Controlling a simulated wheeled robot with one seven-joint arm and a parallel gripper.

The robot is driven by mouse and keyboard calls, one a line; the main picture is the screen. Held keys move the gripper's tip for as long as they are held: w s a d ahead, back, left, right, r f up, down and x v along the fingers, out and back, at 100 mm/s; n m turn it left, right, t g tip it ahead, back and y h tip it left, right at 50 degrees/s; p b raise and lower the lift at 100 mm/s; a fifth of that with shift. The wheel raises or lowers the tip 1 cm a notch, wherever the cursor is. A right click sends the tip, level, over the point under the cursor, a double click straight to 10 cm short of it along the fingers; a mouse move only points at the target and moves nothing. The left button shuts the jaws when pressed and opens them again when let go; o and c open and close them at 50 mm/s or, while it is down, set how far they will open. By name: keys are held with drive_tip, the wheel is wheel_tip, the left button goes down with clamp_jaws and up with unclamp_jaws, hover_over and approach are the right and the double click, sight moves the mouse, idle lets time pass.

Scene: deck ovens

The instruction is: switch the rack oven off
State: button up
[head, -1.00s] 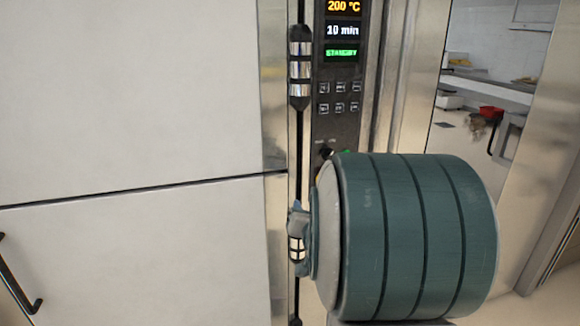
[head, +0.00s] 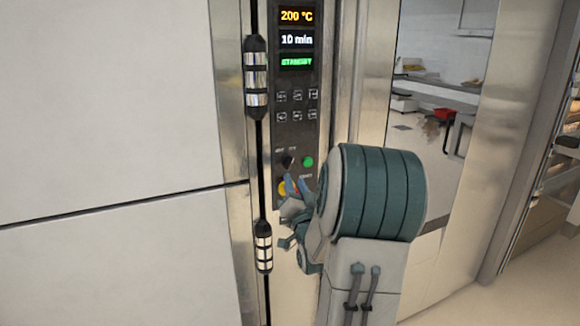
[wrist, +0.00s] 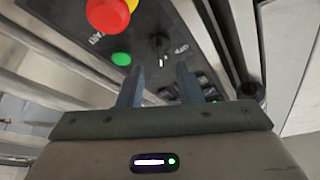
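The rack oven's control panel (head: 296,130) is a dark upright strip in the head view. Its display (head: 297,40) reads 200 °C, 10 min and a green STANDBY. A small black rotary knob (head: 288,161) sits low on the panel, left of a green button (head: 308,161). In the wrist view the knob (wrist: 160,45) lies just beyond the fingertips, with an OFF label beside it; its exact setting is hard to tell. My gripper (wrist: 158,75) is open and empty, its two fingers apart and pointing at the panel. In the head view my gripper (head: 293,187) is just below the knob.
A red mushroom button (wrist: 107,14) on a yellow base sits near the green button (wrist: 121,59). Black and chrome door hinges (head: 256,78) run left of the panel.

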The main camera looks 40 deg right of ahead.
sight(290, 166)
drive_tip(key=p+x, duration=0.1)
drive_tip(key=x, duration=0.5)
drive_tip(key=shift+w, duration=0.1)
